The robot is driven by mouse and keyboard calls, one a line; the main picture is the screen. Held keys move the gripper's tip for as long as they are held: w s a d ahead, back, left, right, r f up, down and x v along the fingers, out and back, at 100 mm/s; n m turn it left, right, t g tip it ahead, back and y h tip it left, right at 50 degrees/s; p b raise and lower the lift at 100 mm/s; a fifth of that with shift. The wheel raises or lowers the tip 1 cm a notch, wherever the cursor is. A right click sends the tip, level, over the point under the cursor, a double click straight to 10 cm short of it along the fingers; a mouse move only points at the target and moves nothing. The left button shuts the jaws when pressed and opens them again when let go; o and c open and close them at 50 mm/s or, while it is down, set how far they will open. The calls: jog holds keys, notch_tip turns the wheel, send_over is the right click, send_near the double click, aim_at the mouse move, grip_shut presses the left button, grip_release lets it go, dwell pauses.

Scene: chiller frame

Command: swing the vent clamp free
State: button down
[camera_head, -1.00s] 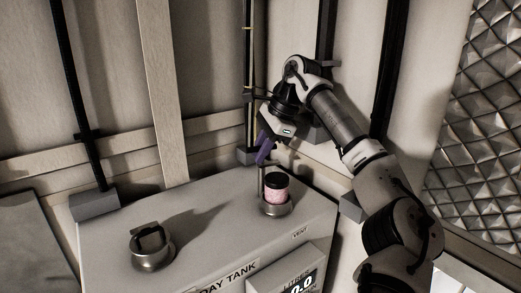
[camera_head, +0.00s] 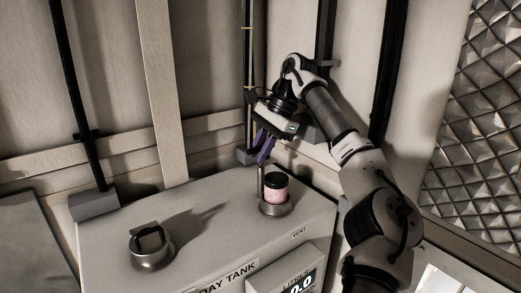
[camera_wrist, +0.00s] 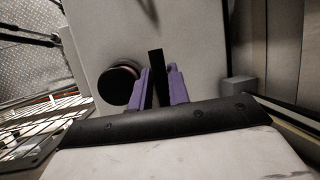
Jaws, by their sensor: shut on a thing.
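The vent (camera_head: 273,209) is a metal collar on the tank top, right of centre, beside the VENT label. A pink cylinder with a black cap (camera_head: 277,187) stands in it; the cap also shows in the wrist view (camera_wrist: 117,86). A thin upright bar (camera_head: 261,180), apparently the vent clamp, rises at the collar's left side. My gripper (camera_head: 262,158), with purple fingers, is at the bar's top. In the wrist view, my gripper (camera_wrist: 162,82) is shut on this dark bar (camera_wrist: 156,62), just right of the cap. The clamp's lower joint is not clear.
The day tank (camera_head: 215,205) has a bare top between its two fittings. A second metal collar with a dark clamp (camera_head: 151,248) sits at the front left. A litres display (camera_head: 296,285) is on the tank's front. Walls, a pipe and rails stand close behind my gripper.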

jog(key=shift+w+r, duration=0.1)
jog(key=c, duration=1.4)
grip_release()
jog(key=shift+o, duration=0.2)
jog(key=v, duration=0.7)
jog(key=shift+d+r, duration=0.15)
jog(key=shift+d, duration=0.05)
